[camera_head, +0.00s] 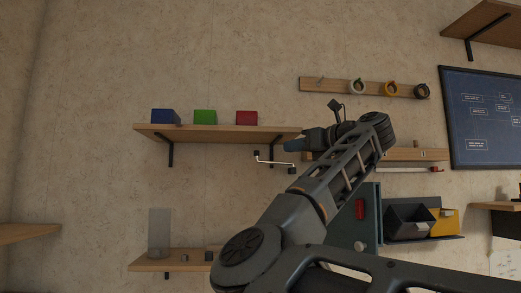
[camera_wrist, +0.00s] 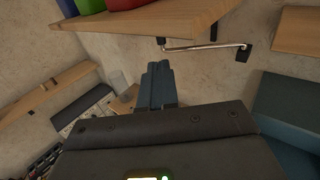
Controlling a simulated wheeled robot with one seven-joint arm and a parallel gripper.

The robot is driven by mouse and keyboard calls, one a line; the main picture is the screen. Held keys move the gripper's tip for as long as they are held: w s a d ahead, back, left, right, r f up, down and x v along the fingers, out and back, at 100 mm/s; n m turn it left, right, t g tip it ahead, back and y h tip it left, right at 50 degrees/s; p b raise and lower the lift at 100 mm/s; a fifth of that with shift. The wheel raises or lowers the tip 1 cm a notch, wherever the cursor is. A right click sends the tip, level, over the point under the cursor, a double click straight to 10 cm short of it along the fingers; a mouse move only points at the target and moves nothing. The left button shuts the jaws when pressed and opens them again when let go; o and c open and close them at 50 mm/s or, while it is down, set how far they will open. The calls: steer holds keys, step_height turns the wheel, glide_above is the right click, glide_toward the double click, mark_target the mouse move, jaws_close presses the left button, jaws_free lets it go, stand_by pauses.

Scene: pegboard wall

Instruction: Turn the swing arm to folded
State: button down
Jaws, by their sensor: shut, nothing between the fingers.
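A thin metal rod with black ends (camera_head: 273,161), which looks like the swing arm, sits on the wall below the long shelf with the coloured blocks. In the wrist view the rod (camera_wrist: 205,47) runs roughly sideways from a black end by the shelf's edge to a black wall mount at right. My gripper (camera_head: 289,146) points left, just above the rod's right part in the head view. In the wrist view my gripper (camera_wrist: 158,72) is shut and empty, below the rod's left end, with a visible gap between them.
The long shelf (camera_head: 215,129) holds blue, green and red blocks. A lower shelf (camera_head: 172,267) carries a clear panel and small items. A hook rail (camera_head: 313,86) with rolls is above right. A green cabinet (camera_head: 370,215) and bins (camera_head: 410,222) stand right. Open wall lies left.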

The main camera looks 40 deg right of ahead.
mark_target(258, 152)
steer(key=shift+w+a+f+p, duration=0.15)
steer(key=shift+w+p, duration=0.35)
steer(key=shift+w, duration=1.2)
steer(key=shift+w+a+r+p, duration=0.1)
steer(key=shift+w+p, duration=0.45)
steer(key=shift+w, duration=1.15)
steer(key=shift+w+a+f+p, duration=0.15)
steer(key=shift+w+p, duration=0.35)
steer(key=shift+w, duration=1.2)
steer(key=shift+a+r, duration=0.1)
